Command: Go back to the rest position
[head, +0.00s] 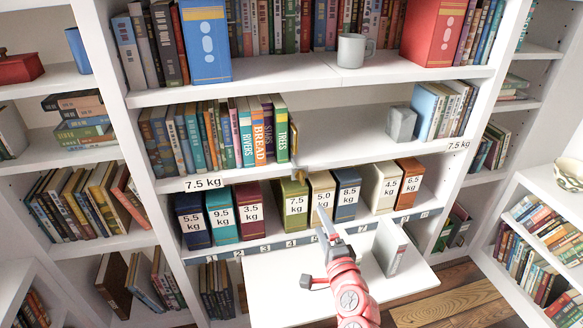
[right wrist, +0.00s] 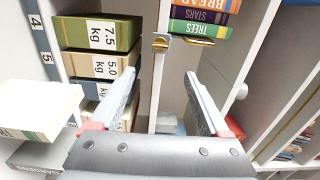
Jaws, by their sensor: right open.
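My right gripper (head: 326,222) reaches up from the bottom of the head view, in front of the lower shelf of weight-labelled volumes. Its fingers are apart with nothing between them; the right wrist view shows the open gap (right wrist: 162,85). Behind it stand a green 7.5 kg volume (head: 292,205), also in the wrist view (right wrist: 105,32), and a cream 5.0 kg volume (head: 321,192), also in the wrist view (right wrist: 98,66). The gripper touches neither, as far as I can see. My left gripper is not in view.
The middle shelf holds books including TREES (head: 282,128) and a grey block (head: 401,124), with free room between. A mug (head: 352,50) stands above. Bookcases flank both sides.

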